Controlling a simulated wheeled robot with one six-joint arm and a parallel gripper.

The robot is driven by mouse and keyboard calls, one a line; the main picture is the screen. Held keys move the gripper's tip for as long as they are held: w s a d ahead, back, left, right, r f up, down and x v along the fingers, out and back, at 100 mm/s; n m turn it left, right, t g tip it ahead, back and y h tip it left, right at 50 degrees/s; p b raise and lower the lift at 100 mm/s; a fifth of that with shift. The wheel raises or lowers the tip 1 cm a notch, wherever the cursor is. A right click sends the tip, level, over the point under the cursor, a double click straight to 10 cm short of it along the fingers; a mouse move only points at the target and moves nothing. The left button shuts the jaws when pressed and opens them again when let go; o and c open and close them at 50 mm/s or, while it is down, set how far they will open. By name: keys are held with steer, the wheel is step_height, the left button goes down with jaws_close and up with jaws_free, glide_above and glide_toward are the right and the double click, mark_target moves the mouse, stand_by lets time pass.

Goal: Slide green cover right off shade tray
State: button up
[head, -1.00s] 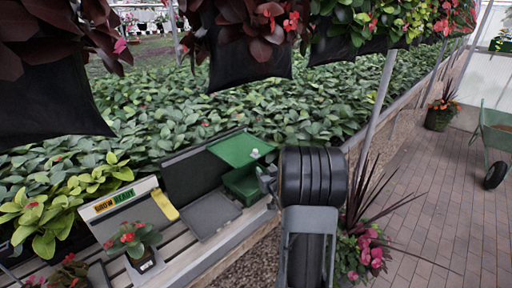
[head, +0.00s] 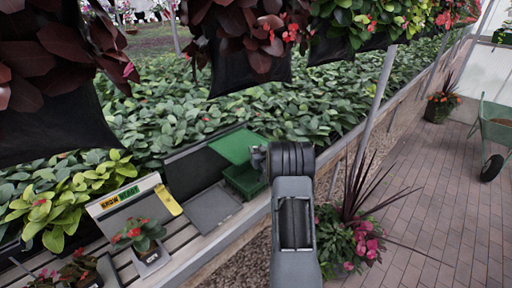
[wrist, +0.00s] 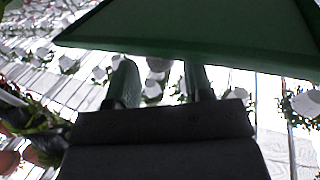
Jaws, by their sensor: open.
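The green cover (head: 236,145) is a flat panel at the right end of the dark shade tray (head: 195,172) on the slatted bench. A green box-like part (head: 245,182) shows below the cover. My gripper (head: 259,158) is at the cover's right edge in the head view, hiding part of that edge. In the wrist view the cover (wrist: 200,30) fills the top, and my two fingers (wrist: 158,75) stand apart below its edge. I see nothing held between them. I cannot tell whether they touch the cover.
A grey flat panel (head: 212,208) lies in front of the tray. A sign board (head: 128,205) with a yellow piece and a potted red-flowered plant (head: 140,235) are at left. Hanging plants are above. A spiky plant (head: 345,225) stands right of my arm, beside the brick path (head: 435,200).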

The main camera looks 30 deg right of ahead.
steer(key=shift+w+d, duration=0.1)
steer(key=shift+w, duration=0.5)
jaws_close()
